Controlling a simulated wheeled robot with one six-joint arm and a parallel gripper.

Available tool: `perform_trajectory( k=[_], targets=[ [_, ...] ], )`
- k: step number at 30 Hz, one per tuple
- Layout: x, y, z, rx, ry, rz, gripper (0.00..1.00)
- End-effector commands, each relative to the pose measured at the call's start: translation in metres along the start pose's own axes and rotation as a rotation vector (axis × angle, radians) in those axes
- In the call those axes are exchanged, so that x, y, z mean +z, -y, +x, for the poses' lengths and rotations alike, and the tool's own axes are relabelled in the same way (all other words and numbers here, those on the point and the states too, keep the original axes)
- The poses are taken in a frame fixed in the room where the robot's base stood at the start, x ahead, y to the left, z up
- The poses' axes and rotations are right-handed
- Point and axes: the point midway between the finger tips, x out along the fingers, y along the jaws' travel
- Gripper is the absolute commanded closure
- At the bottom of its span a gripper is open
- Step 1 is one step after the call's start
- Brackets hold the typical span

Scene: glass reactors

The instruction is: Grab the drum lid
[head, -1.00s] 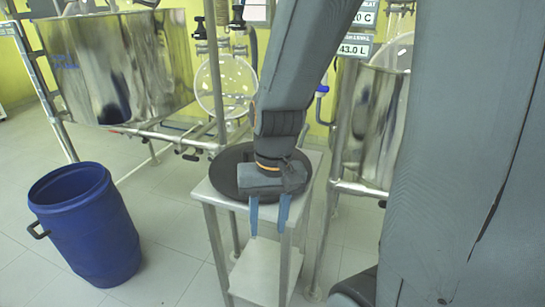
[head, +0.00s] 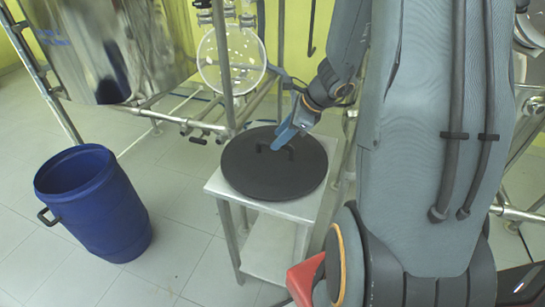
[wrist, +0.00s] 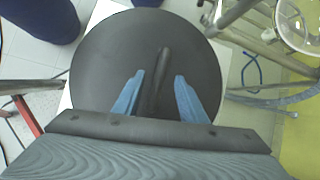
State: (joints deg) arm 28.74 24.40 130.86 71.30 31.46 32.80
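The drum lid (head: 262,176) is a round black disc lying flat on a small metal table (head: 219,187). A raised handle bar (head: 291,154) shows near its middle. In the wrist view the lid (wrist: 100,65) fills the centre, with its handle (wrist: 161,70) running up and down the picture. My gripper (head: 276,145) has blue fingers and is at the lid's handle. In the wrist view its two fingers (wrist: 157,77) are apart, one on each side of the handle, with gaps visible. Whether the fingertips touch the lid is unclear.
An open blue drum (head: 97,205) stands on the floor left of the table. Steel vessels and pipe frames (head: 232,65) stand behind the table. Free tiled floor (head: 175,230) lies between the drum and the table.

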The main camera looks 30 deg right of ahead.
Motion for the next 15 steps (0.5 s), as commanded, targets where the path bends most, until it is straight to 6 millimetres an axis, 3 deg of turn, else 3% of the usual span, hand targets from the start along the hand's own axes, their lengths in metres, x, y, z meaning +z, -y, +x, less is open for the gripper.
perform_trajectory(
  k=[10,15],
  targets=[
    [-0.005,-0.001,0.041,0.005,0.000,-0.005,0.62],
    [-0.004,-0.001,0.049,0.002,0.000,-0.006,0.62]
  ],
)
